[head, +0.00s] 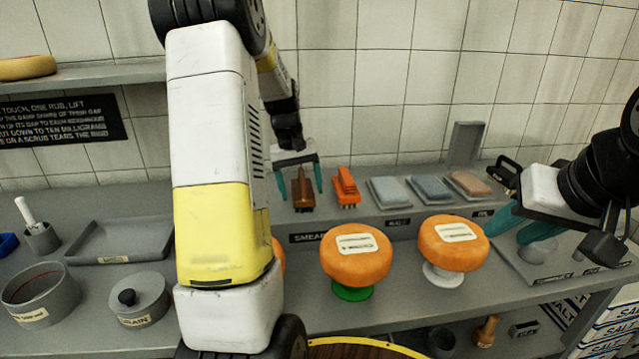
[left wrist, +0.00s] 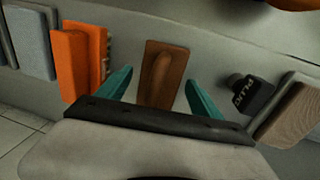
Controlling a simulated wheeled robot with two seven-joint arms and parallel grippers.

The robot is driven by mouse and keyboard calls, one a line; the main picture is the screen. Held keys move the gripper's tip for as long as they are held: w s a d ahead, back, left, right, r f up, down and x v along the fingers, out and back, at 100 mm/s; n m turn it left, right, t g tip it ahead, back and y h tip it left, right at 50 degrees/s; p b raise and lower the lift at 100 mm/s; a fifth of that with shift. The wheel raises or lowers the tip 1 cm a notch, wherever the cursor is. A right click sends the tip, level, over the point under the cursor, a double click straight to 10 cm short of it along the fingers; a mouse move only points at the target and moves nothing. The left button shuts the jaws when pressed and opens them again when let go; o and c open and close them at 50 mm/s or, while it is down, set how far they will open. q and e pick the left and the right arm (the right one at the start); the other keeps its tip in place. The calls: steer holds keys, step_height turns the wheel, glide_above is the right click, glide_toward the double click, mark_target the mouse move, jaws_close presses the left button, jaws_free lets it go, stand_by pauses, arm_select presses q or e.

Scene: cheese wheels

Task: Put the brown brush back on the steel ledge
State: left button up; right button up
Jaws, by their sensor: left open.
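The brown brush (head: 302,193) lies on the raised steel ledge (head: 398,228) along the wall, left of the orange brush (head: 346,187). My left gripper (head: 300,186) is open above the ledge, with one teal finger on each side of the brown brush. In the left wrist view the brown brush (left wrist: 161,75) lies between the fingers of the left gripper (left wrist: 160,88), with a gap on both sides. My right gripper (head: 506,236) is at the right, over the counter, its teal fingers apart with nothing seen between them.
Grey, blue-grey and reddish blocks (head: 468,184) lie on the ledge to the right. Two orange cheese wheels (head: 356,262) stand on pedestals in front. In the left wrist view a dark labelled object (left wrist: 250,94) is close to the right finger. My left arm hides part of the counter.

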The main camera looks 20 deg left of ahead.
mark_target(295, 191)
arm_select(q)
step_height(295, 191, up, 12)
steer(key=a, duration=0.2)
steer(key=s+d+r+m+t, duration=0.3)
steer(key=s+d+r, duration=0.2)
steer(key=s+d, duration=0.6)
steer(key=s+d+f+m+t, duration=0.1)
steer(key=s+d, duration=0.1)
steer(key=s, duration=0.4)
steer(key=s+d+f+m+t, duration=0.1)
steer(key=s+d+f, duration=0.1)
steer(key=s, duration=0.5)
steer(key=shift+d+m+h, duration=0.3)
steer(key=shift+m, duration=0.1)
